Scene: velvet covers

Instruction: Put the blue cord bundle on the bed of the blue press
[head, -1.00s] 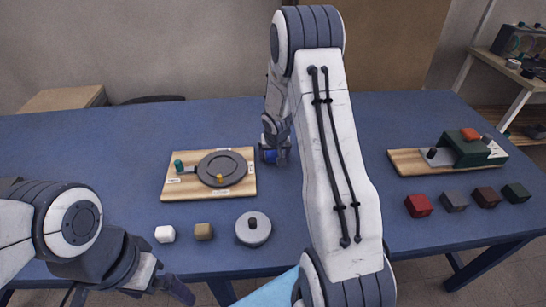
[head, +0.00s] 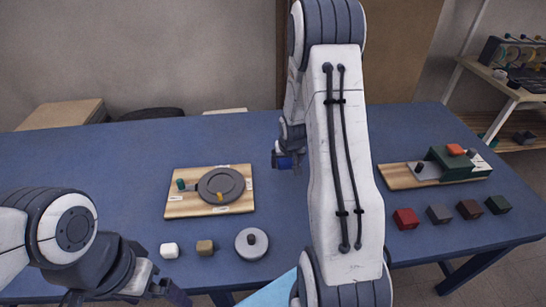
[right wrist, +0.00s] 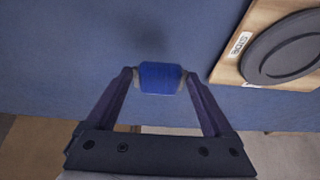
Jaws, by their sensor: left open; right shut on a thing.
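My right gripper (right wrist: 160,80) is shut on the blue cord bundle (right wrist: 160,77), a small blue roll gripped at both ends. In the head view the bundle (head: 286,162) shows small, just right of the wooden board with the grey disc, and appears held above the blue table. Most of my right gripper is behind my own arm there. My left gripper (head: 168,288) is open and empty at the table's front left. I see no clearly blue press; a dark green block device with an orange top (head: 457,161) sits on a wooden board at the right.
The wooden board (head: 180,206) carries a grey disc, a teal knob and a yellow piece. Several coloured cubes (head: 405,218) line the right front. The table's back left (head: 120,150) is clear.

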